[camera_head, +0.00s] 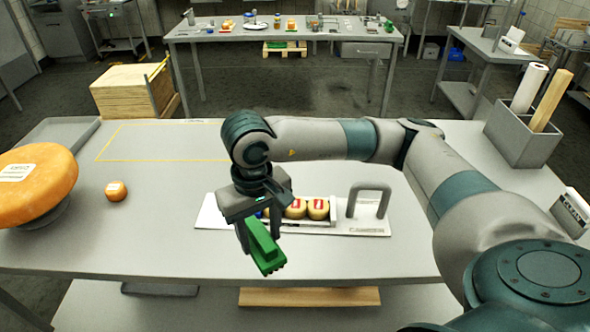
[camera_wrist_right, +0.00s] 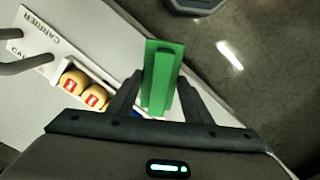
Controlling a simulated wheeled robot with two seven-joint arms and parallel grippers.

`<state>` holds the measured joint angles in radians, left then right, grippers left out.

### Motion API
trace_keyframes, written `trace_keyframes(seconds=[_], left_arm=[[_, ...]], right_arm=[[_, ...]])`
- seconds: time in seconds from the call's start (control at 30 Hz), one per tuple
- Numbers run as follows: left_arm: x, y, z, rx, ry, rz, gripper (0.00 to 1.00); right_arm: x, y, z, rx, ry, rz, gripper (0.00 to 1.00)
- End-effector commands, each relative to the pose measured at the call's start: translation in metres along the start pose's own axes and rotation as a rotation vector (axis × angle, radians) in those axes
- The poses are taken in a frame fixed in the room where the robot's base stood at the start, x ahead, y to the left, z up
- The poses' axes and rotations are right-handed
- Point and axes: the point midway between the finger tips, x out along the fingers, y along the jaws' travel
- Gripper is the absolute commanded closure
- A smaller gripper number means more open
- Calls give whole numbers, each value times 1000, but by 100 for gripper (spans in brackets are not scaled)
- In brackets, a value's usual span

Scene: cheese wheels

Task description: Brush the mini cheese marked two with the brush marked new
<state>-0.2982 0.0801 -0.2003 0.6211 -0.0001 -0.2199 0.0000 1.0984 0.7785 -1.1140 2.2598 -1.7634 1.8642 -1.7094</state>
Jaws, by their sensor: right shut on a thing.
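My right gripper (camera_head: 259,232) is shut on a green brush (camera_head: 265,254), held above the front part of the table. The brush (camera_wrist_right: 161,75) also shows between the fingers of the gripper (camera_wrist_right: 160,88) in the right wrist view. Mini cheeses sit in a white carrier (camera_head: 368,226) just behind and right of the gripper; two pale ones with red labels show clearly, a cheese (camera_head: 318,208) at the right and a cheese (camera_head: 296,208) beside it. A loose orange mini cheese (camera_head: 116,191) with a small label stands at the left. I cannot read the mini cheeses' marks or any mark on the brush. My left gripper is out of view.
A large orange cheese wheel (camera_head: 38,186) rests on a stand at the left edge. A yellow outline (camera_head: 113,142) marks a clear area at the back left. A grey bin (camera_head: 521,137) with a paper roll stands at the back right. My right arm spans the table's right half.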

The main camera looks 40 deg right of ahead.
Motion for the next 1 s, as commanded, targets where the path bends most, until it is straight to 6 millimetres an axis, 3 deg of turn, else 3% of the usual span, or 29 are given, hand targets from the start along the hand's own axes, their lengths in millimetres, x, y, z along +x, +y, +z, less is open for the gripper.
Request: trace_keyframes(seconds=[0.27,0.5,0.7,1.0], left_arm=[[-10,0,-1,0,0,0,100],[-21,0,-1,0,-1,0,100],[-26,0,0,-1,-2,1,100],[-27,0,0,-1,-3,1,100]], right_arm=[[-16,36,-27,417,-2,3,73],[-36,88,-57,968,-3,4,73],[-49,122,-72,1309,-2,2,73],[-53,134,-77,1438,-2,-1,73]])
